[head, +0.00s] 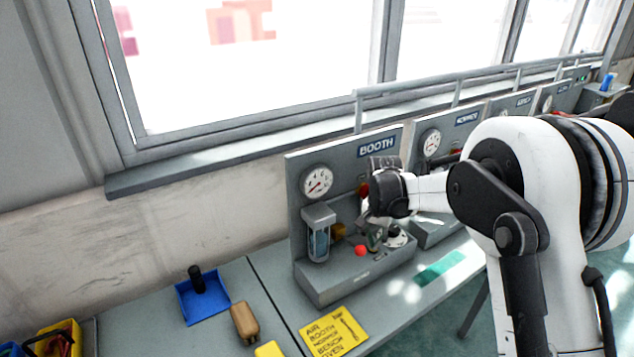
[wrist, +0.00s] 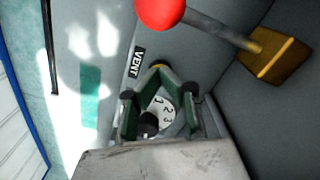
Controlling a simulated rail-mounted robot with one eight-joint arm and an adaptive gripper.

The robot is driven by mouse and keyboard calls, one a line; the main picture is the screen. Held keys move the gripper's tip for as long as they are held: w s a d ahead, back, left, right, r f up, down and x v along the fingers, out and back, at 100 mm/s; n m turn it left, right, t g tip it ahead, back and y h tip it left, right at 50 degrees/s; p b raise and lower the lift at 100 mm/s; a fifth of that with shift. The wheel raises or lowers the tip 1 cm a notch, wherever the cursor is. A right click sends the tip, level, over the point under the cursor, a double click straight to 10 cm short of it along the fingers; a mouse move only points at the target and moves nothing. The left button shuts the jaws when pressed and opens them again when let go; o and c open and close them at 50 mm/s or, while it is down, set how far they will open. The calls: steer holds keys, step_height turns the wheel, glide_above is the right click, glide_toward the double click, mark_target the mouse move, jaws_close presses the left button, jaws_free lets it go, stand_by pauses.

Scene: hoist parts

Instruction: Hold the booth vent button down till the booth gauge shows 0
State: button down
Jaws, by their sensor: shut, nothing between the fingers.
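The booth panel (head: 345,165) carries the round white booth gauge (head: 317,182). Its needle seems to point to the lower left, but the figure is too small to read surely. My gripper (head: 375,241) is shut and empty, pointing down at the panel's sloping base. In the wrist view my fingers (wrist: 157,72) come together beside the VENT label (wrist: 136,62). A thin yellow edge shows at the fingertips; the vent button is otherwise hidden by them. I cannot tell whether it is pressed.
A red-ball lever (head: 360,251) with a yellow block (wrist: 276,57) is close to my fingers. A white numbered dial (wrist: 167,113) lies beside them. A glass cylinder (head: 319,240) stands left on the panel. A blue tray (head: 190,312) and yellow sign (head: 333,333) are on the bench.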

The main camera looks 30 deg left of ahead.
steer(key=shift+r+p, duration=1)
steer(key=shift+r, duration=2.5)
steer(key=shift+d, duration=0.1)
steer(key=s+d+r, duration=0.3)
steer(key=s+d, duration=0.1)
steer(key=d, duration=0.4)
steer(key=shift+s+d+b, duration=0.3)
steer(key=shift+s+b, duration=0.05)
steer(key=shift+b, duration=0.1)
